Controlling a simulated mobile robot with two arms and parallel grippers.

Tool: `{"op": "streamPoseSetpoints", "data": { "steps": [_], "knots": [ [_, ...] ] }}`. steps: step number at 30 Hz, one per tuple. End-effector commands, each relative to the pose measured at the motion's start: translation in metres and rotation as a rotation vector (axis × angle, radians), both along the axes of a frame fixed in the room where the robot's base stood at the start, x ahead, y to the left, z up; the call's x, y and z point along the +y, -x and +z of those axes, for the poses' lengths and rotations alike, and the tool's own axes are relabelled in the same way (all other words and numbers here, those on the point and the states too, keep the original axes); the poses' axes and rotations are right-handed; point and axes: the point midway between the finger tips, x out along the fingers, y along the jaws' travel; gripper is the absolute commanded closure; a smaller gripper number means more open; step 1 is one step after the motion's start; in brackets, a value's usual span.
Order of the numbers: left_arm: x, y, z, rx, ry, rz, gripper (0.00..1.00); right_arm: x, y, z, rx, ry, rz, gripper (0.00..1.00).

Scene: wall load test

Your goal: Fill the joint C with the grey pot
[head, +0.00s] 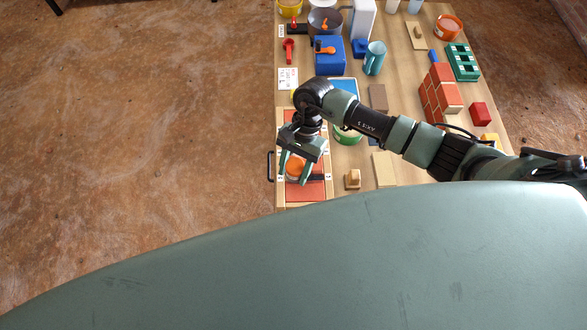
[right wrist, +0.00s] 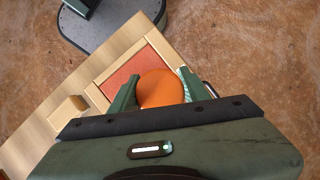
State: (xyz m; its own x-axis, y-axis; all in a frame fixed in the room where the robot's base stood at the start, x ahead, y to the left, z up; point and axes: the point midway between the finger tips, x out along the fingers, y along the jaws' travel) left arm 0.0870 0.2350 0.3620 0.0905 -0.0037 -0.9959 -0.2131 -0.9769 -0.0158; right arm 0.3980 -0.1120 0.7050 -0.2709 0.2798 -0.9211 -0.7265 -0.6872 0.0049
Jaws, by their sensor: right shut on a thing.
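My right gripper (head: 297,172) points down over the red panel (head: 313,190) at the table's near left corner. It is shut on a rounded orange thing, which also shows between the fingers in the right wrist view (right wrist: 160,88). A dark strip (head: 318,177) crosses the panel beside the gripper. Small white labels stand along the panel's sides, too small to read, so I cannot tell which marks joint C. A dark grey pot (head: 318,29) with something orange in it stands at the table's far left. My left gripper is not in view.
Beside the panel are a green round container (head: 347,137), partly behind my arm, and a small wooden block (head: 352,179). Farther back stand a blue box (head: 329,58), a light blue jug (head: 375,58) and a red brick stack (head: 438,96). Open floor lies left.

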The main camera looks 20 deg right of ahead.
Motion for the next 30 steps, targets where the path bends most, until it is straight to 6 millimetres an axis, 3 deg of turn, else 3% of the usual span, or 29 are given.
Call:
{"op": "streamPoseSetpoints", "data": {
  "steps": [19, 30],
  "knots": [
    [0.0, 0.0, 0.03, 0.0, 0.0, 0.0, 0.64, 0.0, -0.002, 0.057, -0.005, -0.002, 0.0, 0.96],
    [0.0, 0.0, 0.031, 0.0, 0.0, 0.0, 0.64, 0.0, -0.002, 0.061, -0.003, -0.003, -0.002, 0.96]
  ]
}}
